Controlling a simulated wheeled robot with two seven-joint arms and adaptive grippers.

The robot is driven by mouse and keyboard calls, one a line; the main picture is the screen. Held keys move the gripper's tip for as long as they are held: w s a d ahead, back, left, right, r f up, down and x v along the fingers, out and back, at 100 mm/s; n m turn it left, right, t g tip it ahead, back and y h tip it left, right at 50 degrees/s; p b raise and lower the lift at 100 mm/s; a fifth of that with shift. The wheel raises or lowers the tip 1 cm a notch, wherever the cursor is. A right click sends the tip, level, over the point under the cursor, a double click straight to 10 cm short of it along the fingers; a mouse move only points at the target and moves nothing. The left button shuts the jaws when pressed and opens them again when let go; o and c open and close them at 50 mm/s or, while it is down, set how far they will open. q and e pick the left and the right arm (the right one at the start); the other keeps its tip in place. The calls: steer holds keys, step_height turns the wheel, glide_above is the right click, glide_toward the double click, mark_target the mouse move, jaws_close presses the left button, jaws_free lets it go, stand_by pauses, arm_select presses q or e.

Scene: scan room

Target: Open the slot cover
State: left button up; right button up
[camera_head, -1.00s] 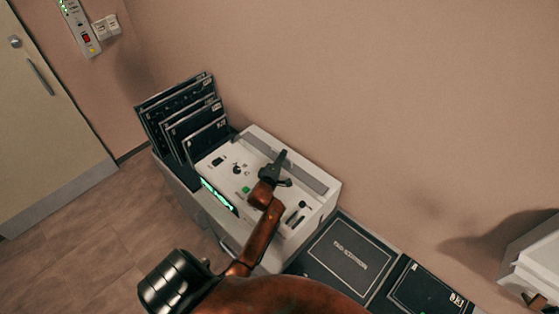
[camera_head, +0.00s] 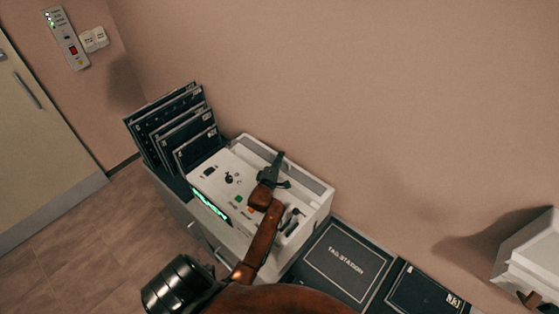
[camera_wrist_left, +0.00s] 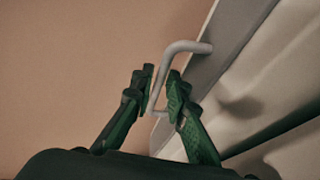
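The white tag machine (camera_head: 225,187) stands on a cabinet by the wall. In the left wrist view, a bent grey handle (camera_wrist_left: 184,48) joins the grey cover (camera_wrist_left: 226,45). The handle's bar passes between the fingertips of my left gripper (camera_wrist_left: 161,92), which are closed in on it.
Dark panels (camera_head: 165,125) stand upright left of the machine. A dark "tag station" panel (camera_head: 345,258) lies to its right, with another dark panel (camera_head: 420,290) beyond. A white box (camera_head: 530,255) is at the far right. The wall rises close behind.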

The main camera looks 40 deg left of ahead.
arm_select(q)
steer(key=v, duration=1.2)
stand_by(0.3)
